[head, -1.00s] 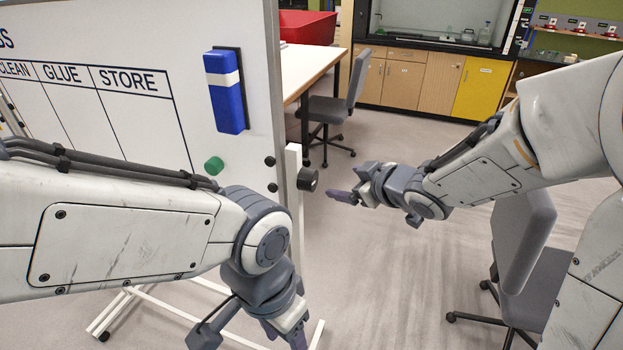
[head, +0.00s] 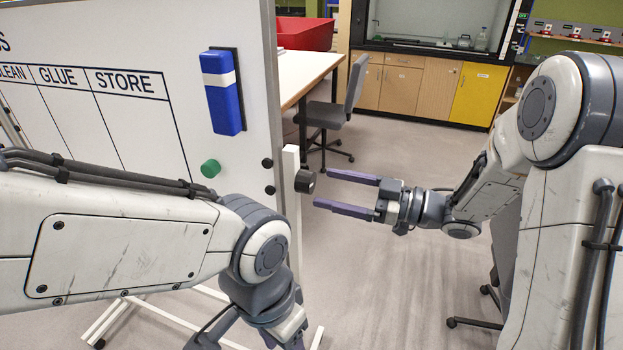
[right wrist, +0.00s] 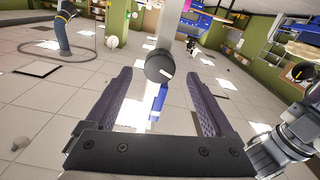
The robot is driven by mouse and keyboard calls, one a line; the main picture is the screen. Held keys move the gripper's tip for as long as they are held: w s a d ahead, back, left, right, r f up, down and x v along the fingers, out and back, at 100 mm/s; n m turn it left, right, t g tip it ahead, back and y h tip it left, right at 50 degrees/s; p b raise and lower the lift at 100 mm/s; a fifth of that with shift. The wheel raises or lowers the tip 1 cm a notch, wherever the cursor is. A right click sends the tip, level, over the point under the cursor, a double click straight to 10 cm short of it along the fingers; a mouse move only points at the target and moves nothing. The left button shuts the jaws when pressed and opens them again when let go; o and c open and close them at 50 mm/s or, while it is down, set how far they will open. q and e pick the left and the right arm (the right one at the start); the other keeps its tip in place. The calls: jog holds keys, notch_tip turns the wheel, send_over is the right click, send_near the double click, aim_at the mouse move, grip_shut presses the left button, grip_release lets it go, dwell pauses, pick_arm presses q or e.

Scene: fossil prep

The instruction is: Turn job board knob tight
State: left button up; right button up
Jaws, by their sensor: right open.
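The job board (head: 150,120) is a white panel with lettered columns, seen at the left of the head view. Its black knob (head: 305,181) sits at the side edge, on the white upright. In the right wrist view the knob (right wrist: 159,68) shows a pale line on its face. My right gripper (head: 335,190) is open, its two purple fingers pointing at the knob from the right, with a small gap. In the right wrist view the knob appears between and beyond the fingertips. My left arm crosses the board's lower front; its gripper is cut off at the bottom edge.
A blue eraser (head: 221,92) and a green round magnet (head: 210,168) are on the board. A table (head: 302,72) with a red bin (head: 305,33) and a grey chair (head: 340,108) stand behind. Another chair is partly behind my right arm. Floor below the right gripper is clear.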

aim_at(313, 184)
jog(key=shift+p+x, duration=0.45)
jog(key=shift+x, duration=1.9)
jog(key=shift+c, duration=0.4)
jog(key=c, duration=1.3)
jog(key=m+p, duration=0.3)
jog(key=p, duration=0.1)
jog(key=shift+r+m, duration=0.35)
jog(key=shift+m, duration=0.05)
jog(key=shift+f+m+p, duration=0.25)
jog(key=shift+m+p, duration=0.4)
jog(key=shift+m, duration=0.35)
jog(key=o, duration=1.4)
jog(key=shift+f, duration=0.1)
